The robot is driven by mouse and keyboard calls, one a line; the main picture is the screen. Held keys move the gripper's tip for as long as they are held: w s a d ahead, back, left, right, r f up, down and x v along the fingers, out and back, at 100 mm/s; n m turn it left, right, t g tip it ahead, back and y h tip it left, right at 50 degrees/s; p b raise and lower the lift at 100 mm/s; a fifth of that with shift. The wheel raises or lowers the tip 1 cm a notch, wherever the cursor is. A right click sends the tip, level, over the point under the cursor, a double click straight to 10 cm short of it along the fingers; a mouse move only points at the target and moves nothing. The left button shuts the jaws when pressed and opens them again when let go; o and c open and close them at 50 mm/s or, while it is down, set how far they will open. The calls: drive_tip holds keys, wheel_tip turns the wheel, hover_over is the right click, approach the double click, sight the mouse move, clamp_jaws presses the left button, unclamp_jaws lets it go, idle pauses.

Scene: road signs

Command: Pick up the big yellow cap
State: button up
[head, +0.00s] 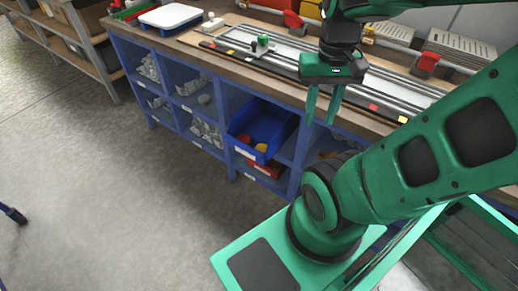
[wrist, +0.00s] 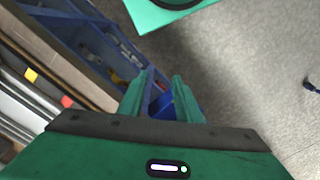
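A small yellow round thing (head: 261,147), which looks like the yellow cap, lies in the blue bin (head: 280,126) on a shelf under the workbench. A red piece (head: 244,139) lies beside it in the bin. My gripper (head: 321,121) is open and empty, pointing down at the bench's front edge, above and to the right of the bin. In the wrist view my gripper's two fingers (wrist: 157,82) are apart, with part of the blue bin (wrist: 166,104) showing between them. The yellow cap cannot be made out clearly there.
The workbench top (head: 221,62) overhangs the blue shelving, with rails and a small green-and-white part (head: 263,41) on it. A red bin (head: 266,169) sits below the blue one. Bagged parts (head: 207,131) fill nearby compartments.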

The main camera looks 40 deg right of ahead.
drive_tip(key=shift+o, duration=1.2)
drive_tip(key=o, duration=0.5)
drive_tip(key=shift+s+a+r, duration=0.1)
drive_tip(key=shift+r, duration=0.1)
drive_tip(key=shift+o, duration=0.2)
drive_tip(key=w+a+n+t, duration=0.2)
drive_tip(key=w+a, duration=0.2)
drive_tip(key=w, duration=0.4)
drive_tip(key=w+a+n+t, duration=0.1)
drive_tip(key=w+a, duration=0.2)
drive_tip(key=w, duration=0.5)
drive_tip(key=m+g+h, duration=0.3)
drive_tip(key=m+g, duration=0.1)
drive_tip(key=m, duration=1.3)
hover_over(262, 149)
drive_tip(key=f, duration=3.6)
drive_tip(key=shift+w+a+f, duration=0.1)
drive_tip(key=shift+w+a, duration=0.25)
drive_tip(key=shift+a+x, duration=0.15)
drive_tip(key=shift+x, duration=1.15)
drive_tip(key=shift+a+x, duration=0.2)
drive_tip(key=shift+x, duration=1.1)
